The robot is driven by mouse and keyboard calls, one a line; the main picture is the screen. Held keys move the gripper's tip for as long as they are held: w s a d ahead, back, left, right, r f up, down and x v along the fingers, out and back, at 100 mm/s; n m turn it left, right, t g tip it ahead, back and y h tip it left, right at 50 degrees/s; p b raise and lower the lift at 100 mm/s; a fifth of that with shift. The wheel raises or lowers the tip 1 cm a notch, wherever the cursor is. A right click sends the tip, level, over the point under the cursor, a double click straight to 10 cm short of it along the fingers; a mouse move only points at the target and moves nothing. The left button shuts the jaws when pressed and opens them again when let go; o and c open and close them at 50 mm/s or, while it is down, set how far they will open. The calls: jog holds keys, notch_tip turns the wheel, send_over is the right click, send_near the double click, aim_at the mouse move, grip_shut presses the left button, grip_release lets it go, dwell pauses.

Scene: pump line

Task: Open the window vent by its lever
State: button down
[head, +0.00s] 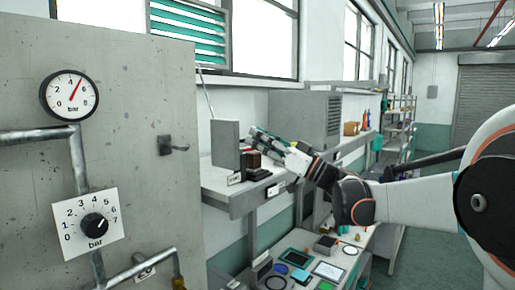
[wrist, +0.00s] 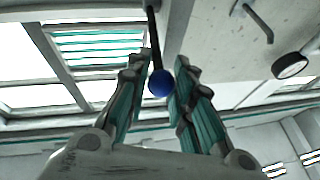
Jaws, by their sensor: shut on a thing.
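The window vent (head: 188,32) has teal slats in a white frame, high at the upper left; it also shows in the wrist view (wrist: 100,46). I cannot tell how far its slats are tilted. Its lever (head: 206,98) is a thin rod hanging down from the vent, its lower end hidden in the head view. In the wrist view the lever is dark (wrist: 153,40) and ends in a blue knob (wrist: 160,83). My gripper (head: 253,133) reaches left above the shelf. In the wrist view my gripper (wrist: 164,78) is shut on the knob, one finger on each side.
A grey panel (head: 130,140) with a gauge (head: 69,95) and a dial (head: 95,224) fills the left. A cluttered bench lies below.

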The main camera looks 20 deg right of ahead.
notch_tip(320, 180, down, 9)
jog(key=w+a+y+b, duration=0.1)
jog(key=b, duration=0.6)
jog(key=shift+w+n+t+b, duration=0.2)
jog(key=shift+n+t+b, duration=0.1)
jog(key=shift+a+f, duration=0.1)
jog(key=shift+f, duration=0.05)
jog(key=c, duration=1.4)
grip_release()
jog(key=shift+w, duration=0.2)
jog(key=shift+o, duration=0.2)
jog(key=shift+s, duration=0.1)
jog(key=v, duration=1.2)
jog(key=shift+f, duration=0.15)
